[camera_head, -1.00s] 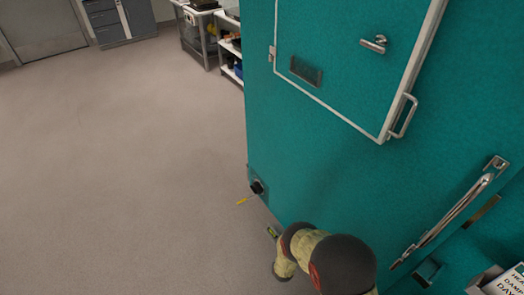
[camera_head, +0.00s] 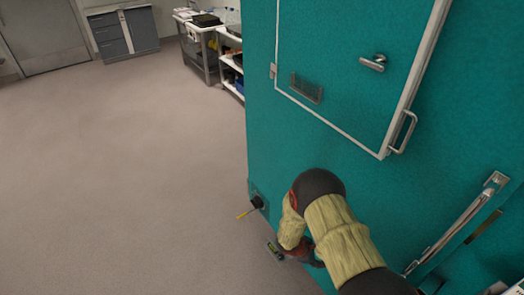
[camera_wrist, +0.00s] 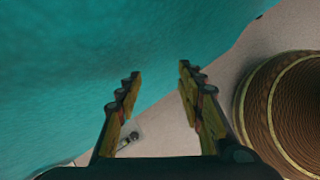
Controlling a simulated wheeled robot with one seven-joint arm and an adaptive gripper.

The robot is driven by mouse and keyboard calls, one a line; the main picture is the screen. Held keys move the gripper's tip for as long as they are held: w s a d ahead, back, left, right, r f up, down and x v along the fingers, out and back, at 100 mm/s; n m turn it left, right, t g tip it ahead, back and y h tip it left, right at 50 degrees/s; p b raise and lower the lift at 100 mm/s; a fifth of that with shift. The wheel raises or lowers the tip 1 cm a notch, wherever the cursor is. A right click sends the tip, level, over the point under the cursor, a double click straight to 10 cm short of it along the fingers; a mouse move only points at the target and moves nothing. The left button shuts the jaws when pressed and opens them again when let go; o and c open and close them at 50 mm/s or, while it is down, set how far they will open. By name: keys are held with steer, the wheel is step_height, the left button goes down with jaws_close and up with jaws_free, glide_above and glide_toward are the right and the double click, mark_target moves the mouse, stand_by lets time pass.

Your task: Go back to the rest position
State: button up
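My gripper (camera_wrist: 158,78) shows in the wrist view with its two fingers apart and nothing between them. It points along the teal chamber wall (camera_wrist: 110,60), with grey floor beyond. In the head view my arm is bent low in front of the teal chamber (camera_head: 340,90), with its beige and dark links at the lower middle. The gripper's fingers are hard to make out there, and the wrist end is partly hidden behind the links.
The chamber has a framed door with a latch (camera_head: 373,63), a handle (camera_head: 403,132) and a long bar handle (camera_head: 458,225) at the lower right. A black fitting with a yellow lever (camera_head: 247,212) juts near its base. The floor (camera_head: 120,180) at left is clear. Carts (camera_head: 205,45) stand behind.

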steer(key=s+a+r+m+t+y, duration=0.1)
steer(key=s+r+m, duration=0.5)
steer(key=r, duration=1.2)
steer(key=s+a+r+m+t+y+p, duration=0.1)
steer(key=s+r+m+y, duration=0.3)
steer(key=s+r, duration=0.5)
steer(key=s+a+r+m+t+y, duration=0.1)
steer(key=s+r+m, duration=0.6)
steer(key=r, duration=2)
steer(key=a+y, duration=0.1)
steer(key=a, duration=0.1)
steer(key=shift+s+a+m+t, duration=0.15)
steer(key=shift+a+m+t, duration=0.15)
steer(key=shift+a+t, duration=0.1)
steer(key=shift+d, duration=0.1)
steer(key=shift+c, duration=1)
steer(key=shift+d, duration=0.1)
